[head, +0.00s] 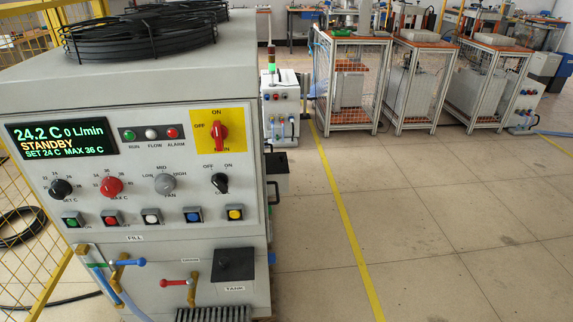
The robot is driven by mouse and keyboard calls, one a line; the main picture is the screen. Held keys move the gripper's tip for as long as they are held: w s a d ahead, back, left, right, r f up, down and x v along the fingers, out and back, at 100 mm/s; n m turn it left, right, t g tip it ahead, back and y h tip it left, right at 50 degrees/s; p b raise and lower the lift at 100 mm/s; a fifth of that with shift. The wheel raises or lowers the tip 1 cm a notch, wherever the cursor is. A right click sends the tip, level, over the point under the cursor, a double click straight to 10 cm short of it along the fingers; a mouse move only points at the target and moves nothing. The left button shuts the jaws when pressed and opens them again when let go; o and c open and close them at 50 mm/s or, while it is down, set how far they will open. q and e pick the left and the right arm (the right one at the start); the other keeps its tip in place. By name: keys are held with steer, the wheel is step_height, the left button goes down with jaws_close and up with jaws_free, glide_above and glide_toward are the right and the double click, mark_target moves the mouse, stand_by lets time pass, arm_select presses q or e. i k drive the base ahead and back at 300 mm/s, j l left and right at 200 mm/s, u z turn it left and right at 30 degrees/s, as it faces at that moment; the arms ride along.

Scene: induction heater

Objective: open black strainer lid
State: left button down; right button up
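No part is clearly marked as a strainer. A black square cover (236,264) with a small knob sits low on the front of the grey cooling machine (120,235), just above a "TANK" label; it looks closed. Another dark box-like part (277,172) juts from the machine's right side, partly hidden by the machine's edge. I cannot tell which of these, if either, is the strainer lid. Neither of my grippers is in view.
Red (174,283) and blue (138,261) valve handles stick out left of the black cover. Yellow fencing (50,270) stands at left. The tiled floor (460,220) is open to the right, with caged benches (352,80) behind.

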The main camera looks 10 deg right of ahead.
mark_target(276, 163)
steer(key=k+l, duration=0.1)
steer(key=l, duration=0.2)
steer(key=i+l, duration=0.4)
steer(key=i, duration=0.2)
steer(key=i+l, duration=0.4)
steer(key=i, duration=0.15)
steer(key=i+l, duration=0.4)
steer(key=i, duration=0.2)
steer(key=i+l, duration=0.4)
steer(key=i, duration=0.2)
steer(key=i+l+u, duration=0.15)
steer(key=u, duration=0.35)
steer(key=i+l+u, duration=0.2)
steer(key=u, duration=1.5)
